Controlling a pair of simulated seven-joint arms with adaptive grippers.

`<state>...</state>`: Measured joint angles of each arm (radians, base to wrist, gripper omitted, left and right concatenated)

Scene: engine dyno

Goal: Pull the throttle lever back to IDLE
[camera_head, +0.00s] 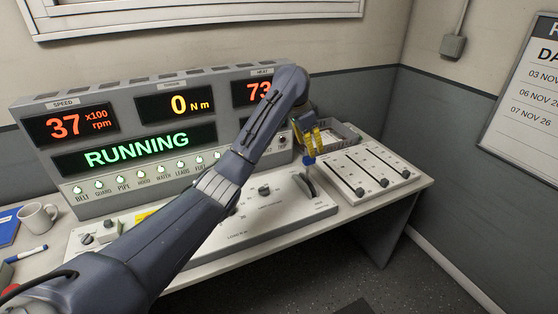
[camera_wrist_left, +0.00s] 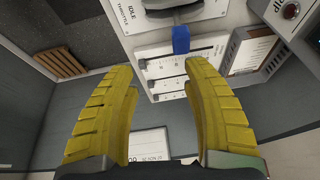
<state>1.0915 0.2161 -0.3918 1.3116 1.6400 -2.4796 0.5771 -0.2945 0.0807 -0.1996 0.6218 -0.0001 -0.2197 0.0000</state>
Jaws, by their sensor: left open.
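The throttle lever has a blue handle (camera_head: 309,160) that stands up from a dark curved quadrant (camera_head: 305,184) at the right of the sloped control panel (camera_head: 265,215). In the left wrist view the blue handle (camera_wrist_left: 181,40) lies just beyond the fingertips, nearer the right finger. "IDLE" and "THROTTLE" lettering (camera_wrist_left: 124,14) shows to its left there. My left gripper (camera_head: 313,142) has yellow fingers and is above the handle; in the wrist view (camera_wrist_left: 158,68) it is open, with nothing between the fingers. I cannot tell whether a finger touches the handle. My right gripper is not in view.
A display console (camera_head: 150,165) behind reads 37 x100 rpm, 0 N m and RUNNING; my left arm covers part of it. A slider box (camera_head: 365,170) stands right of the lever, with a grey tray (camera_head: 338,137) behind. A mug (camera_head: 38,217) stands far left.

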